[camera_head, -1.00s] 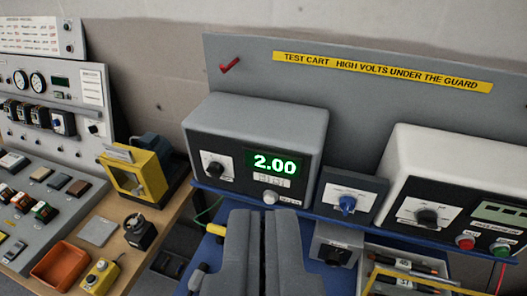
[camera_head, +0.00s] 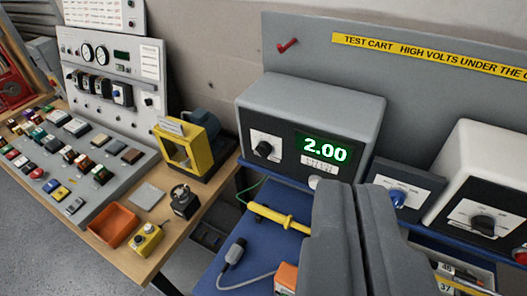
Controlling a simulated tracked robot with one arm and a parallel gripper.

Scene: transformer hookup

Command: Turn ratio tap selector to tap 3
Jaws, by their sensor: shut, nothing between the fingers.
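A grey instrument box (camera_head: 312,105) on the blue cart shows a green 2.00 on its display (camera_head: 324,149). A black rotary knob (camera_head: 263,149) sits on a white dial plate left of the display. To its right, a small dark panel carries a blue knob (camera_head: 398,196). A white instrument (camera_head: 490,160) at the right edge has another black knob (camera_head: 483,224). The dial lettering is too small to read, so I cannot tell which knob is the ratio tap selector. My gripper (camera_head: 357,190) is shut and empty, in front of the panels and hiding part of the cart top.
A yellow probe (camera_head: 279,217) and a grey clip with a cable (camera_head: 234,254) lie on the blue cart top. A wooden bench at left holds a yellow-framed device (camera_head: 182,148), an orange tray (camera_head: 113,226) and a yellow button box (camera_head: 147,238). A grey backboard (camera_head: 400,85) rises behind the instruments.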

